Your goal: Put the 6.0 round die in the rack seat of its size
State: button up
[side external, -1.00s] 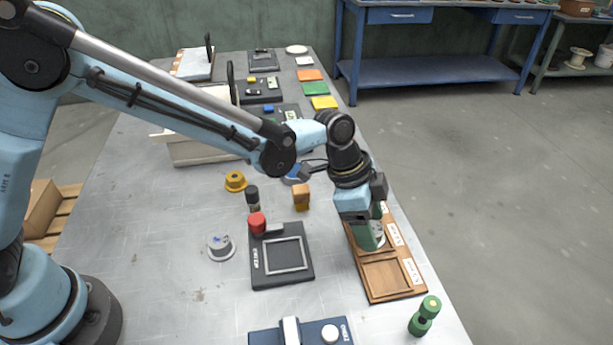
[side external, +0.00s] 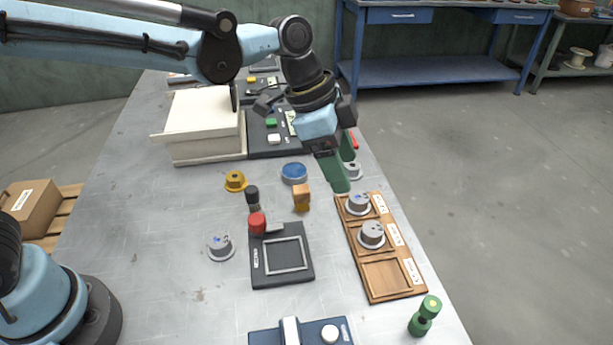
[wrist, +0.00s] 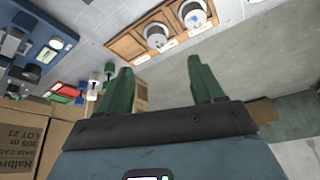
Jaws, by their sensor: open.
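The wooden rack (side external: 387,278) has three seats in a row. A grey round die with a flange sits in its far seat (side external: 359,204), and another sits in the middle seat (side external: 371,236). The near seat is empty. A third grey die (side external: 221,248) lies on the table left of the black fixture. Size marks are too small to read. My gripper is open, beyond the rack's far end. The wrist view shows its green fingers (wrist: 161,72) apart and empty, with the rack (wrist: 126,46) ahead.
A green dumbbell-shaped piece (side external: 425,315) is near the table's right edge.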

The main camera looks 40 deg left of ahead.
jog(key=s+a+n+t+y, duration=0.2)
jog(key=s+a+n, duration=0.3)
jog(key=a, duration=0.6)
jog(key=s+a+n+t+y, duration=0.2)
jog(key=s+a+n, duration=0.4)
jog(key=a, duration=0.5)
jog(key=n+t, duration=0.1)
jog(key=n, duration=0.1)
jog(key=shift+s+a+f+n, duration=0.2)
jog(key=shift+s+f+n, duration=0.05)
jog(key=shift+n, duration=0.05)
